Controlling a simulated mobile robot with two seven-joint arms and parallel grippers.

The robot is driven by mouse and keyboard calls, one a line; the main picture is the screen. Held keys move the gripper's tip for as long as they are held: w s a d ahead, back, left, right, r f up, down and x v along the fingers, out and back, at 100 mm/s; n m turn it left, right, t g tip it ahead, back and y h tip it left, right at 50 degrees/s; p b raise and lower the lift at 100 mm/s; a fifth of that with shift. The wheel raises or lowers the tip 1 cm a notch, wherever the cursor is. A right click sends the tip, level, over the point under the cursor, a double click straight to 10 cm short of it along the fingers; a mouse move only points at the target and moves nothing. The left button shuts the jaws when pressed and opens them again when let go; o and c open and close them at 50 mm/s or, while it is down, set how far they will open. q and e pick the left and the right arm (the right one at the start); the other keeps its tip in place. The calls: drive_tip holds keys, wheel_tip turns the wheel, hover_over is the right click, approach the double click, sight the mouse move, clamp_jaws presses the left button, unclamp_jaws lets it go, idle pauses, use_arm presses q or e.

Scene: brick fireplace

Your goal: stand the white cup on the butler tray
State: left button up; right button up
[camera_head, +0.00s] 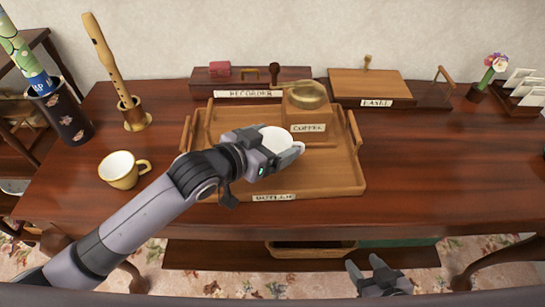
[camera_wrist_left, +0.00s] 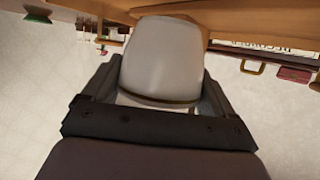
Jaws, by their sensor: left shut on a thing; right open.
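The white cup (camera_head: 277,138) is between the fingers of my left gripper (camera_head: 280,151), which is shut on it. In the left wrist view the cup (camera_wrist_left: 162,58) fills the space between the fingers. Cup and gripper are over the middle of the wooden butler tray (camera_head: 335,178), labelled BUTLER at its front edge. My gripper hides part of the cup and its base, so I cannot tell whether it touches the tray. My right gripper (camera_head: 372,276) is open and empty, low in front of the table.
A compartment labelled COFFEE (camera_head: 308,128) holds a brass-coloured bowl (camera_head: 307,95) at the tray's back. A yellow cup (camera_head: 121,171) stands left of the tray. A recorder (camera_head: 104,55) stands in a holder. A board (camera_head: 368,86) lies behind right. The table's right (camera_head: 440,165) is clear.

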use_arm(q)
drive_tip(key=shift+f, duration=2.3)
drive_tip(key=shift+f+b, duration=0.1)
drive_tip(key=shift+b, duration=0.2)
drive_tip(key=o, duration=0.9)
drive_tip(key=v, duration=1.2)
drive_tip(key=shift+p, duration=0.4)
